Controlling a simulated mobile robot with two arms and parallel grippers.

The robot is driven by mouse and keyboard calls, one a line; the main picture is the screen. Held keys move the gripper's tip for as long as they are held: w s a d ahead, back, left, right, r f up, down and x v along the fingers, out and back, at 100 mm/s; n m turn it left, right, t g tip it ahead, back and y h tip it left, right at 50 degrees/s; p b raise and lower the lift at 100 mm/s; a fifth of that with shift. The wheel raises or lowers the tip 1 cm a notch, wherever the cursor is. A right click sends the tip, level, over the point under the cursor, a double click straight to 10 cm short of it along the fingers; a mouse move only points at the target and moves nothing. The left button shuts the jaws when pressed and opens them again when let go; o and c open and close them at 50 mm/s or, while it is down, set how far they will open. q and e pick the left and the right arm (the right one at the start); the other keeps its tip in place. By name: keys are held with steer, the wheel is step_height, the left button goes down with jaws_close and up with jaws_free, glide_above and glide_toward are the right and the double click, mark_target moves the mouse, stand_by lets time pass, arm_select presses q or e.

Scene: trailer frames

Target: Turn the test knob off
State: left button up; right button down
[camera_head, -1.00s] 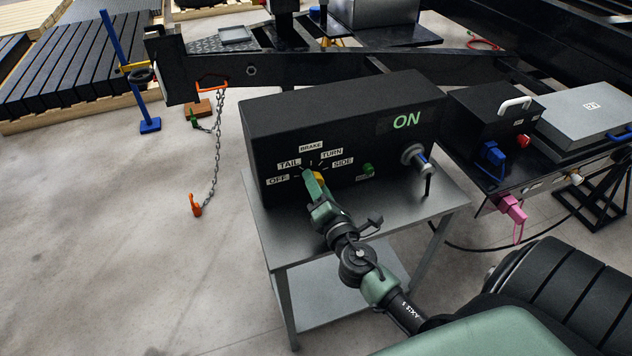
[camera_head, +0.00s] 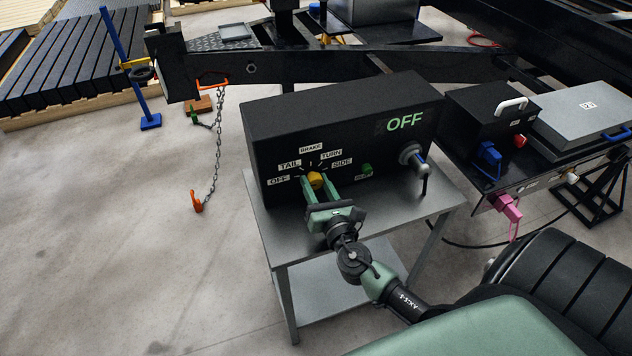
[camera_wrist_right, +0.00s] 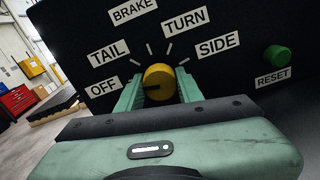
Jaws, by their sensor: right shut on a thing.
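The black test box (camera_head: 330,125) stands on a grey metal stand, and its display (camera_head: 404,122) reads OFF in green. The yellow test knob (camera_head: 316,180) is on its front face, with labels OFF, TAIL, BRAKE, TURN and SIDE around it. In the right wrist view the knob (camera_wrist_right: 159,82) has a dark pointer mark that points left, toward the OFF label (camera_wrist_right: 102,88). My right gripper (camera_head: 320,185) is shut on the knob, one green finger on each side; it also shows in the right wrist view (camera_wrist_right: 160,95). My left gripper is not in view.
A chain with an orange hook (camera_head: 197,200) hangs at left.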

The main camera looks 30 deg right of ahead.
steer(key=shift+w+d+r, duration=0.1)
steer(key=shift+r, duration=0.15)
stand_by(0.3)
steer(key=c, duration=1.1)
jaws_free()
steer(key=shift+o, duration=0.9)
steer(key=shift+f, duration=0.15)
steer(key=shift+s+f, duration=0.1)
steer(key=shift+s, duration=0.2)
steer(key=b+v, duration=0.1)
steer(key=v, duration=0.6)
steer(key=shift+s, duration=0.1)
